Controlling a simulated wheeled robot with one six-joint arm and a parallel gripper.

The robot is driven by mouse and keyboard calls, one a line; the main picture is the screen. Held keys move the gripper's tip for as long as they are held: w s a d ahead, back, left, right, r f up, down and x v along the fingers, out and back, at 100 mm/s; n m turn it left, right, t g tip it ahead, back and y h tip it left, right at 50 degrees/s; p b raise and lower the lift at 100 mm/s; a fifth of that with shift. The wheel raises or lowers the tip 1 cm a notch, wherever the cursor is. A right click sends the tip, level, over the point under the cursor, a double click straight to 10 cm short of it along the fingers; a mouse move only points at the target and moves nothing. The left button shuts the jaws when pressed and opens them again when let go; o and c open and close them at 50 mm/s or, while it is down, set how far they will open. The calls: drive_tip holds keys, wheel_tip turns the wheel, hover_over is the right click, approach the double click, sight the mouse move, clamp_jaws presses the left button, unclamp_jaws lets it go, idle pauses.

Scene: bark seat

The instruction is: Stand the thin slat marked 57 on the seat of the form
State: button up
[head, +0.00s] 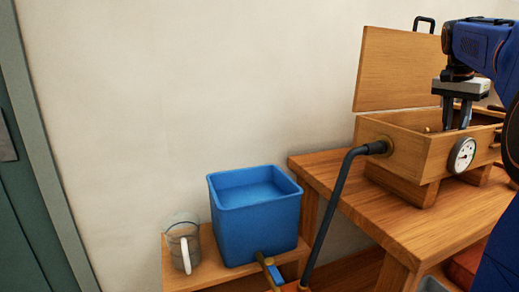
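My gripper (457,116) points down into an open wooden box (415,150) at the right of the head view. Its two dark fingers stand apart, with no held thing visible between them. The fingertips are at or behind the box's near wall, so their ends are partly hidden. The inside floor of the box is mostly hidden. I see no slat marked 57 and no form with a seat in this view.
The box has a raised lid (395,70), a round dial gauge (462,155) and a dark hose (338,200). It stands on a wooden bench (400,225). A blue water tank (255,225) and a clear jug (182,245) sit on a lower shelf at left.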

sight(454, 130)
clamp_jaws()
drive_tip(key=shift+r, duration=0.15)
drive_tip(key=w+d+v, duration=0.1)
drive_tip(key=d+v, duration=0.1)
drive_tip(key=v, duration=1)
drive_tip(key=shift+d+r, duration=0.35)
drive_tip(key=shift+r, duration=0.2)
idle(0.6)
drive_tip(key=shift+s, duration=0.15)
